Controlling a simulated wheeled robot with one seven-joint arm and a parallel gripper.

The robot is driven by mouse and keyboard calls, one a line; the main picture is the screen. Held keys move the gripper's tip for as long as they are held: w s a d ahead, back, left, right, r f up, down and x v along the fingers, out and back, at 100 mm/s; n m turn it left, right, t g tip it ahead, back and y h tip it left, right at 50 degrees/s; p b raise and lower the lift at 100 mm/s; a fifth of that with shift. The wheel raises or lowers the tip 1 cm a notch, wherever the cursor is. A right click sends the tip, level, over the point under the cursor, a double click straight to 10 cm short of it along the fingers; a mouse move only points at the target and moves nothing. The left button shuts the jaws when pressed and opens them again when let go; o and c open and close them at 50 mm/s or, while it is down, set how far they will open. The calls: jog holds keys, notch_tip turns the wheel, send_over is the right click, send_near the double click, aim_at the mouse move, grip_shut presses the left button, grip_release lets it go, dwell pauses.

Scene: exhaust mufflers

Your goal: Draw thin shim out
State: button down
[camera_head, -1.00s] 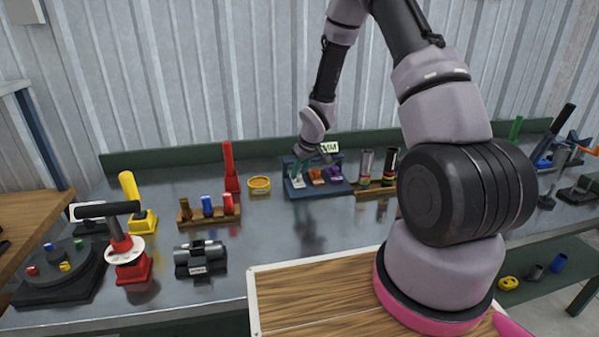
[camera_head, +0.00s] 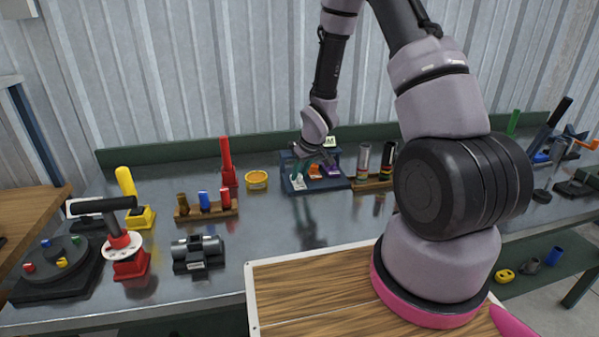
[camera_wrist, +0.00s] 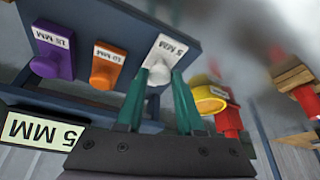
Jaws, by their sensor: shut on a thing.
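The thin shim (camera_wrist: 166,48) is the white plate marked 5 MM, with a round white knob. In the wrist view it is at the right end of the blue rack (camera_wrist: 97,25). My gripper (camera_wrist: 159,80) has its green fingers shut on the white knob, one on each side. The shim still appears to be at its place in the rack; how deep it sits is hidden. In the head view the white shim (camera_head: 297,181) is at the left of the rack, and my gripper (camera_head: 306,168) is over it, small and partly hidden by my wrist.
An orange 10 MM shim (camera_wrist: 107,65) and a purple 15 MM shim (camera_wrist: 53,55) stand beside the white one. A 5 MM sign (camera_wrist: 40,130) is on the rack. A peg stand (camera_head: 372,185) is close on the right. Bare bench lies in front.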

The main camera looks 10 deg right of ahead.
jog(key=c, duration=0.5)
grip_release()
jog(key=shift+s, duration=0.25)
jog(key=v, duration=1)
jog(key=shift+s+r, duration=0.1)
jog(key=shift+r, duration=0.3)
jog(key=s+d+r+m+t+h, duration=0.1)
jog(key=s+d+r+m, duration=0.15)
jog(key=r, duration=0.65)
jog(key=s+d+r+m+h, duration=0.15)
jog(key=s+r, duration=0.25)
jog(key=r, duration=0.4)
jog(key=s+r+m+y, duration=0.1)
jog(key=s+r, duration=0.3)
jog(key=s, duration=0.1)
jog(key=s+r+m+t, duration=0.1)
jog(key=s+r+m, duration=0.1)
jog(key=s+r, duration=0.3)
jog(key=s+r+m+t+y, duration=0.1)
jog(key=s+r, duration=0.3)
jog(key=s, duration=0.1)
jog(key=shift+s+a+r+m+y, duration=0.15)
jog(key=shift+a+m+y, duration=0.1)
jog(key=shift+m+y, duration=0.15)
